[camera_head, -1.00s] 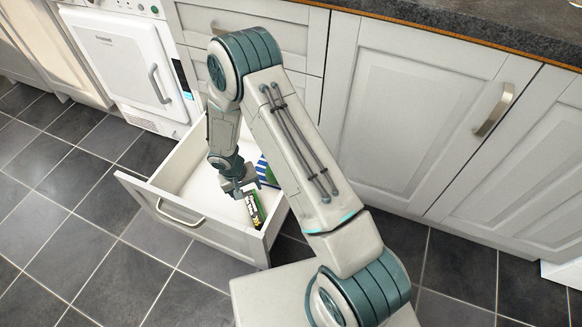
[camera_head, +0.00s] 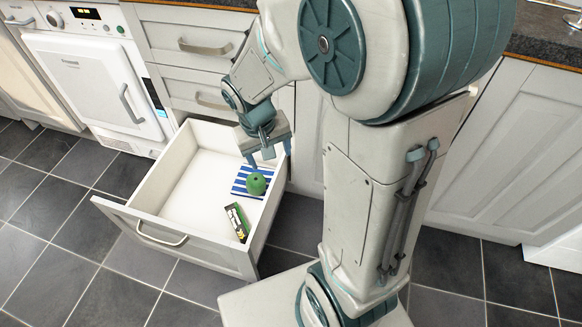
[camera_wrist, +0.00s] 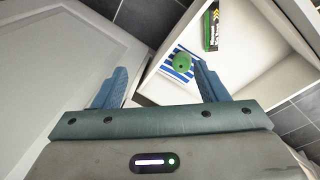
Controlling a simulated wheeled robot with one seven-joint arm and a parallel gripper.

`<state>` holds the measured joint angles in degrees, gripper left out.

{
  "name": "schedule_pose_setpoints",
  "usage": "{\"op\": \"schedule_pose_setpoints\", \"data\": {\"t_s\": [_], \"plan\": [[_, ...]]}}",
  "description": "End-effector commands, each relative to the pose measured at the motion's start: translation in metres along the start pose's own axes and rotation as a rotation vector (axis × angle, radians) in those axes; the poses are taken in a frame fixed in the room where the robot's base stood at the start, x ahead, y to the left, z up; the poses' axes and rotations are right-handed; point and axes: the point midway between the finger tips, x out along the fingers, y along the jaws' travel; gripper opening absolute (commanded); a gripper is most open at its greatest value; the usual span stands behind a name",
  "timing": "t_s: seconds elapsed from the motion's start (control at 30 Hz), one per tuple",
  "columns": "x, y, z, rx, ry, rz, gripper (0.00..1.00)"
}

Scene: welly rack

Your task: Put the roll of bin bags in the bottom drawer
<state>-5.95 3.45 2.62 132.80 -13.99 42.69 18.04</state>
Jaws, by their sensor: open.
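The bottom drawer (camera_head: 180,185) is pulled open; its white inside also shows in the wrist view (camera_wrist: 258,82). A round green thing with a dark centre, seemingly the roll of bin bags (camera_head: 256,184), sits inside on a blue-and-white striped item (camera_head: 240,182) near the drawer's right side. It also shows in the wrist view (camera_wrist: 182,62). My gripper (camera_head: 269,157) is open and empty, above the drawer's right side, apart from the roll. In the wrist view my gripper (camera_wrist: 160,75) straddles the drawer's edge.
A black, green and yellow box (camera_head: 236,221) lies in the drawer towards its front right. The drawer's left part is bare. Closed drawers (camera_head: 200,48) are above, a white appliance (camera_head: 90,85) stands left, and cupboard doors (camera_head: 510,150) are right. The tiled floor is clear in front.

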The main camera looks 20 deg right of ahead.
Motion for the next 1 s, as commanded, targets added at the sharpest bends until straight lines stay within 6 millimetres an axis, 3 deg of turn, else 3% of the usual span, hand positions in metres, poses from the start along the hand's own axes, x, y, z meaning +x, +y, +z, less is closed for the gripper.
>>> {"op": "schedule_pose_setpoints", "data": {"t_s": [0.2, 0.43, 0.63, 0.93, 0.97, 1.0], "plan": [[-0.038, 0.017, 0.047, 0.015, 0.018, -0.065, 0.67], [-0.059, 0.022, 0.087, 0.011, 0.036, -0.133, 0.67], [-0.064, 0.021, 0.1, 0.004, 0.043, -0.158, 0.67], [-0.064, 0.021, 0.1, 0.004, 0.042, -0.159, 0.67], [-0.064, 0.021, 0.1, 0.004, 0.042, -0.159, 0.64], [-0.064, 0.021, 0.1, 0.004, 0.043, -0.159, 0.53]]}}
